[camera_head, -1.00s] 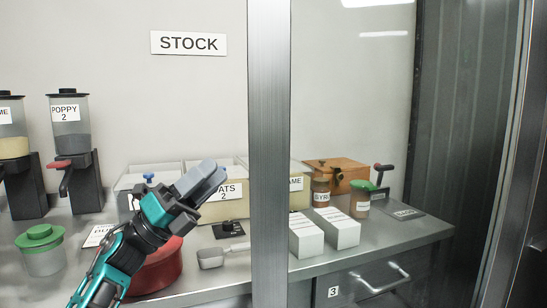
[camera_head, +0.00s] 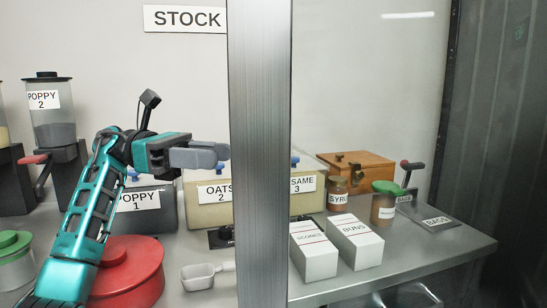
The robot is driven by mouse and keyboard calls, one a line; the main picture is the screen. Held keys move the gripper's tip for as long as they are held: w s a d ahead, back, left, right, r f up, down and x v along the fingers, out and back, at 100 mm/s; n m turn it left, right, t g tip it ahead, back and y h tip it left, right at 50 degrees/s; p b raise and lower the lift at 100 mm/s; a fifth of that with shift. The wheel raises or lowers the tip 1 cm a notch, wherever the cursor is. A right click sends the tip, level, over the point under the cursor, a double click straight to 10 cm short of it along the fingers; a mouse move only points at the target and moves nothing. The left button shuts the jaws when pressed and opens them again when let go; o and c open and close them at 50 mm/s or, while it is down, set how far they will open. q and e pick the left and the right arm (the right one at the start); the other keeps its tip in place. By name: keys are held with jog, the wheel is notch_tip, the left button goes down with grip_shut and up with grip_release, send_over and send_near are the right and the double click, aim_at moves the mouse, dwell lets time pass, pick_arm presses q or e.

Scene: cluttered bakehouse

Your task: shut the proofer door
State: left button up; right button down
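A tall brushed-metal upright (camera_head: 260,150) stands close in front of me. It looks like the edge of the glazed proofer door, with the counter showing through on its right. How far the door stands open I cannot tell. My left gripper (camera_head: 222,153) is just left of the upright, its grey fingers pointing right towards it. The fingertips appear at the upright's left edge; whether they touch it I cannot tell. The fingers overlap from this side, so their gap is hidden, and nothing shows in them. My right gripper is out of view.
Behind is a steel counter (camera_head: 420,250) with labelled bins, a red lidded tub (camera_head: 125,265), a scoop (camera_head: 200,275), white boxes (camera_head: 355,240), jars and a wooden box (camera_head: 365,175). Poppy dispenser (camera_head: 55,115) stands left. A dark ribbed panel (camera_head: 500,130) fills the right.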

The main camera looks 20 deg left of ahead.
aim_at(271, 161)
pick_arm(q)
jog(key=d, duration=1)
jog(key=shift+w+d, duration=0.1)
jog(key=shift+d, duration=0.1)
grip_shut()
